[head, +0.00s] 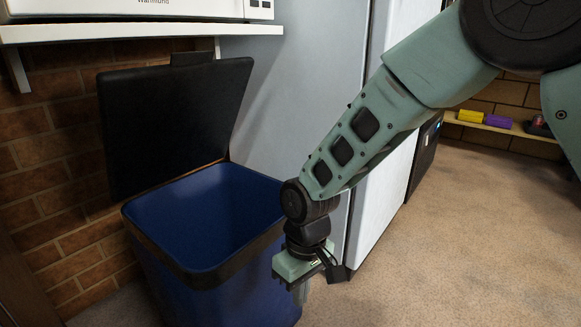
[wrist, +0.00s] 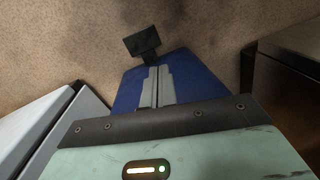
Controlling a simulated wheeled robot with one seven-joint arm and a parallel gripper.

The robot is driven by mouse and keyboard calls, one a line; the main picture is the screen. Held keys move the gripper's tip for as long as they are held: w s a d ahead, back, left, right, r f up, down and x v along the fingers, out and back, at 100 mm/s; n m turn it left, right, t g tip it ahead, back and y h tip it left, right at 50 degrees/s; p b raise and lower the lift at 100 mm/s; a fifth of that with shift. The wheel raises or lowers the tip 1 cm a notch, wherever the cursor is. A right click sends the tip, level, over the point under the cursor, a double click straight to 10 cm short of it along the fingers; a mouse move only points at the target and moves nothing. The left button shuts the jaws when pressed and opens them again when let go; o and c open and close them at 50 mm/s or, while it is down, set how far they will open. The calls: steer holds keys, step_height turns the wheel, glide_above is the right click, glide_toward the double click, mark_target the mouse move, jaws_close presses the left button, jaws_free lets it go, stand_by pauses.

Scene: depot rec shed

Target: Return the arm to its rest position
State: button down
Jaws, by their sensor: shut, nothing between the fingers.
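My arm reaches down from the upper right of the head view. My gripper (head: 303,293) hangs at its end, pointing down, in front of the right side of the blue bin. In the wrist view the two grey fingers of my gripper (wrist: 158,72) lie together with nothing between them. The blue bin (head: 245,295) stands open, and its inside looks empty as far as I see. Its blue side also shows behind the fingers in the wrist view (wrist: 202,78). I cannot tell whether the gripper touches the bin.
The bin's black lid (head: 175,125) stands raised against the brick wall (head: 55,175). A white shelf (head: 140,32) above carries a white appliance (head: 130,8). A tall pale cabinet (head: 300,100) stands behind my arm. The brown floor (head: 470,240) at right is clear.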

steer(key=s+d+r+m+t+p, duration=0.1)
steer(key=s+d+r+p, duration=0.45)
steer(key=s+r, duration=0.45)
steer(key=s+d+r+p, duration=0.4)
steer(key=s+d+r, duration=0.4)
steer(key=r, duration=0.5)
step_height(320, 180, up, 37)
steer(key=a+p, duration=0.1)
steer(key=p, duration=3.6)
steer(key=shift+s+a, duration=0.15)
steer(key=shift+s, duration=0.05)
steer(key=shift+a, duration=0.1)
